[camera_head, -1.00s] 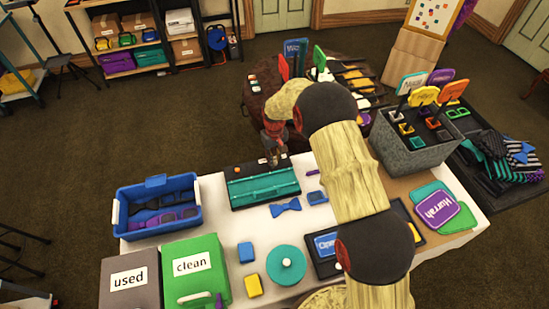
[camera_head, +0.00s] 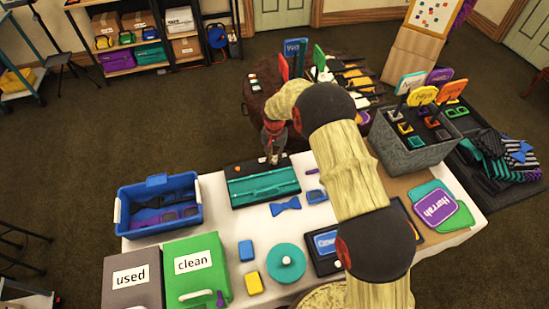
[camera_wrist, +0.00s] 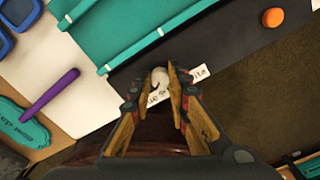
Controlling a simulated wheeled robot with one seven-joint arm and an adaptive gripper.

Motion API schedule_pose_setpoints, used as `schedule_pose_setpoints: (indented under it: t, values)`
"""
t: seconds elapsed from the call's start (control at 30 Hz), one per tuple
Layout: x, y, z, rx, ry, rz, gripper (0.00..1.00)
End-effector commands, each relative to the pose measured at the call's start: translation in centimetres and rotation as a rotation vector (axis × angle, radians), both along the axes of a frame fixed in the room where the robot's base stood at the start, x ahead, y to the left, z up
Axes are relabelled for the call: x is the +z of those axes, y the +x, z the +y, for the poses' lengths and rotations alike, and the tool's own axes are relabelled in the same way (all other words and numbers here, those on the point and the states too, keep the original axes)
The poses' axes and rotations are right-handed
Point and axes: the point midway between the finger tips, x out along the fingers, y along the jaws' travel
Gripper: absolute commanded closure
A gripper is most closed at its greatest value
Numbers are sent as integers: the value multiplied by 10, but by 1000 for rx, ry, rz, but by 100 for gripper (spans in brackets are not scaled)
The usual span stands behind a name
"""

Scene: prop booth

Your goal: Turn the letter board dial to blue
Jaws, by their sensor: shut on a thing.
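The letter board (camera_head: 262,187) lies on the white table, with a teal ribbed face and a dark strip along its far edge. In the wrist view the dial (camera_wrist: 160,76) is a small pale knob on this dark strip. White labels sit on both sides of it, partly hidden by the fingers, and I cannot read them fully. My gripper (camera_wrist: 162,72) is shut on the dial, one finger on each side. In the head view my gripper (camera_head: 272,157) is at the board's far edge, and the dial is mostly hidden there. Which label the dial points to cannot be told.
An orange round button (camera_wrist: 272,17) is on the same strip. A purple marker (camera_wrist: 49,95) lies beside the board. A blue bin (camera_head: 125,218) stands left, a grey box of signs (camera_head: 405,152) right. A blue bow tie (camera_head: 285,206) lies in front.

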Motion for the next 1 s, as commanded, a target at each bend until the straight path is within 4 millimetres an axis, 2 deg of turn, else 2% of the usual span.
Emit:
schedule_pose_setpoints:
  t: [0.53,0.57,0.87,1.0]
  values:
    - [0,1,1,-22,2,-1,100]
    - [0,1,1,-22,2,-1,81]
    - [0,0,0,-22,1,-1,64]
    - [0,0,0,-22,1,-1,63]
